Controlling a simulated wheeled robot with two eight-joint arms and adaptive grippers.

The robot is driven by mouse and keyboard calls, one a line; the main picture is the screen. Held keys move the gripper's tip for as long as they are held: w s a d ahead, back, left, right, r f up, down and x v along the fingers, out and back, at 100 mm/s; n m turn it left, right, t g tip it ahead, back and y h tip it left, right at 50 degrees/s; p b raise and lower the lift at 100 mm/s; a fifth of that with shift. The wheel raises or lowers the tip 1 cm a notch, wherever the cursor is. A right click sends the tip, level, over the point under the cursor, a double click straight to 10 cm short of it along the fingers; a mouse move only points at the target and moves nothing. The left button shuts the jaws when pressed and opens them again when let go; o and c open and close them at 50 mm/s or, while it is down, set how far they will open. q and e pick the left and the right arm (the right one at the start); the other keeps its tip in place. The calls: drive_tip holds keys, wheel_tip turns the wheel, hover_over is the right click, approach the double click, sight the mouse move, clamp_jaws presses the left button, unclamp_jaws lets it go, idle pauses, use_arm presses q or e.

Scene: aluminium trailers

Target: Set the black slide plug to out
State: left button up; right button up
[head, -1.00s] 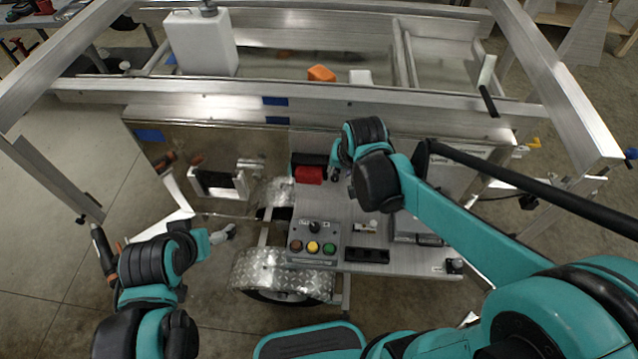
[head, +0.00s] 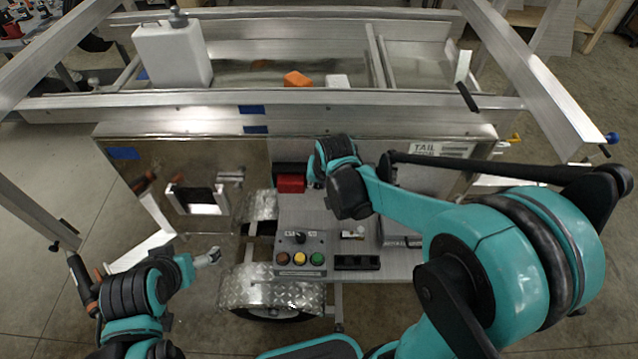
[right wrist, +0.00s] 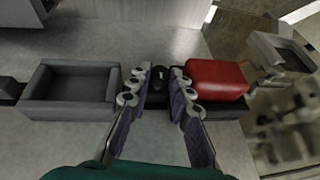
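In the right wrist view a small black piece, seemingly the slide plug (right wrist: 158,80), stands on a dark strip beside a red block (right wrist: 215,78). My right gripper (right wrist: 160,84) has its fingers on either side of it, with a gap between the tips. Contact with the piece cannot be made out. In the head view the red block (head: 290,183) sits at the panel's back left and my right gripper (head: 313,182) is just right of it; the plug is hidden there. My left gripper (head: 208,258) is away from the panel at the left; its fingertips are too small to read.
A grey open box (right wrist: 72,88) lies left of the fingers in the right wrist view. In the head view a control box (head: 301,256) with coloured buttons and a black tray (head: 357,262) sit at the panel's front. The aluminium trailer frame (head: 300,103) runs behind.

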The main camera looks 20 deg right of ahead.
clamp_jaws()
drive_tip(key=d, duration=0.3)
drive_tip(key=shift+s+d, duration=0.1)
drive_tip(key=shift+s, duration=0.3)
drive_tip(key=o, duration=0.5)
unclamp_jaws()
drive_tip(key=shift+d, duration=0.15)
drive_tip(key=v, duration=1.2)
